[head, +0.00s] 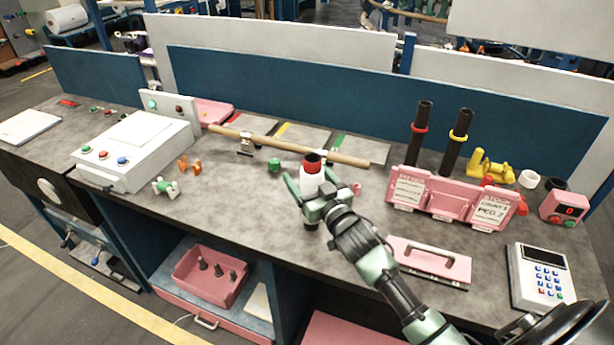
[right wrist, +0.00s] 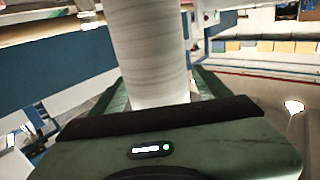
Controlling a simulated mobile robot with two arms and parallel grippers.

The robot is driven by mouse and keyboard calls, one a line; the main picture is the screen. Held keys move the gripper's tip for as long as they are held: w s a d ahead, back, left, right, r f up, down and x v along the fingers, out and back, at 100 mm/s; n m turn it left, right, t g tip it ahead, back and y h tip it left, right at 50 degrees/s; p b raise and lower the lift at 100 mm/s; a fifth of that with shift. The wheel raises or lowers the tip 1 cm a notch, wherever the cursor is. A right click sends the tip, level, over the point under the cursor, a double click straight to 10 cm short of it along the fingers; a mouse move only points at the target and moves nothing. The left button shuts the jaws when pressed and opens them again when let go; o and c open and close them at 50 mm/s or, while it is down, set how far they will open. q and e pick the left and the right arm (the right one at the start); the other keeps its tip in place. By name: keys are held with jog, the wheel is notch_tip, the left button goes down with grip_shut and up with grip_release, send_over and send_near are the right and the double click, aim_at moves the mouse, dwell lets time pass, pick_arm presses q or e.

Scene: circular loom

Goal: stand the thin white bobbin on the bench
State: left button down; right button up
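The white bobbin (head: 311,180) is upright in the head view, with a red band and a dark open tube end at its top. My right gripper (head: 313,200) is closed around it, a finger on each side. A dark lower end shows below the gripper, over the bench (head: 250,210); I cannot tell whether it touches the top. In the right wrist view the bobbin (right wrist: 155,50) is a white wound cylinder standing up between the fingers. Its lower part is hidden by the gripper body. My left gripper is not in view.
A wooden rod (head: 290,146) on a small stand lies behind the bobbin. A green piece (head: 274,165) sits to its left. A pink rack (head: 452,199) and two dark tubes (head: 420,135) stand to the right, with a pink handled plate (head: 430,262) in front.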

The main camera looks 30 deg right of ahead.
jog(key=shift+s+f, duration=0.1)
jog(key=shift+s, duration=0.05)
jog(key=shift+s+f, duration=0.1)
jog(key=shift+s, duration=0.25)
jog(key=s+b, duration=0.2)
jog(key=s, duration=0.4)
jog(key=shift+s+r, duration=0.2)
jog(key=shift+s, duration=0.2)
